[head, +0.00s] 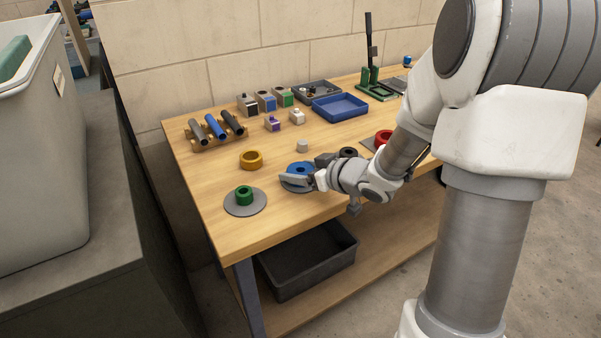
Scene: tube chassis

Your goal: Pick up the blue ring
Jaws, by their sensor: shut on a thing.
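The blue ring (299,167) is at the front middle of the wooden table, over a round grey disc (288,187). My gripper (309,170) reaches in from the right and is shut on the blue ring, with one finger on its near side and one on its far right side. The fingers hide part of the ring. I cannot tell whether the ring rests on the disc or is slightly above it.
A green ring (244,194) sits on a grey disc to the left. A red ring (383,137) and a black ring (348,152) are to the right.

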